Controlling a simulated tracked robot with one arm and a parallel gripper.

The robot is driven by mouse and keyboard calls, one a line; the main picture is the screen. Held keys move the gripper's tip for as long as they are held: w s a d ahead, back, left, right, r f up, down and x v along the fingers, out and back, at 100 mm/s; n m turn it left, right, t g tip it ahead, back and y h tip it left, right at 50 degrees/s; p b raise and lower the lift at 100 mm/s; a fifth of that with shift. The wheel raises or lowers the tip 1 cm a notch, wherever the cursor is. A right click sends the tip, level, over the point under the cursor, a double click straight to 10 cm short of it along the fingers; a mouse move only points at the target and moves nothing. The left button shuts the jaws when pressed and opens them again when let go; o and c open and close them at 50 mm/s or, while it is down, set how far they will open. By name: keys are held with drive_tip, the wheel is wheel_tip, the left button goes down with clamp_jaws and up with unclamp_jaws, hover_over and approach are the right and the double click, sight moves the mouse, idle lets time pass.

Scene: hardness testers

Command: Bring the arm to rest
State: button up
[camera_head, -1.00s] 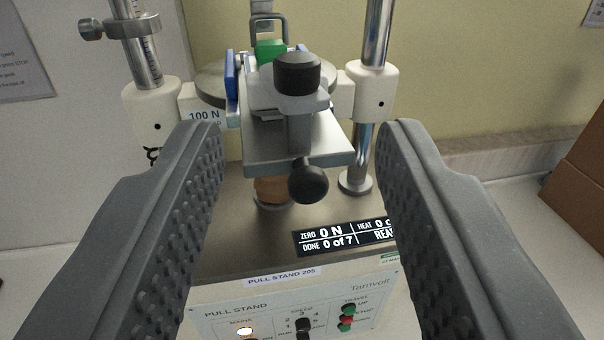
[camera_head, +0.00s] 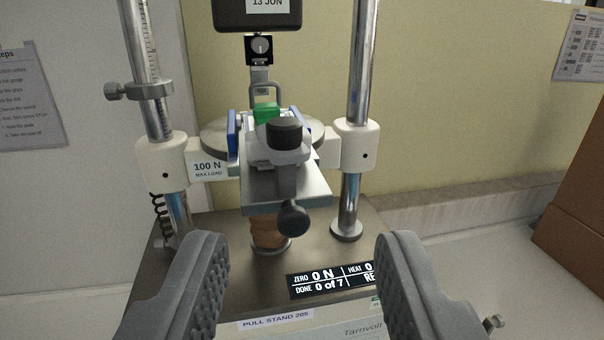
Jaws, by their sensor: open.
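My gripper (camera_head: 303,285) is open and empty, its two grey ribbed fingers apart at the bottom of the view. Between and beyond them stands the pull stand, its base plate (camera_head: 220,272) carrying a small display (camera_head: 331,282) that reads 0 N and done 0 of 7. A clamp with a black knob (camera_head: 284,134) sits on the crosshead, with a green piece (camera_head: 266,113) between blue jaws behind it. A second black knob (camera_head: 293,218) faces me. The fingers appear apart from the stand. The stand's front panel is mostly out of view.
Two chrome columns (camera_head: 361,75) rise from the stand; the left one has a side clamp screw (camera_head: 118,91). A dark gauge (camera_head: 257,12) hangs above. A cardboard box (camera_head: 572,215) stands at right. Notices hang on the walls. White bench right of the stand is clear.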

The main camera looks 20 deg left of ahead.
drive_tip(key=s+d+r+m+h, duration=0.1)
drive_tip(key=d+r+m+h, duration=0.1)
drive_tip(key=d, duration=1.4)
drive_tip(key=d+r+m+g+h, duration=0.1)
drive_tip(key=d+r+m+h, duration=0.1)
drive_tip(key=d, duration=1.4)
drive_tip(key=shift+s+d+r+h, duration=0.3)
drive_tip(key=shift+s+r+h, duration=0.1)
drive_tip(key=shift+r+h, duration=0.55)
drive_tip(key=shift+c, duration=0.5)
drive_tip(key=shift+a, duration=0.15)
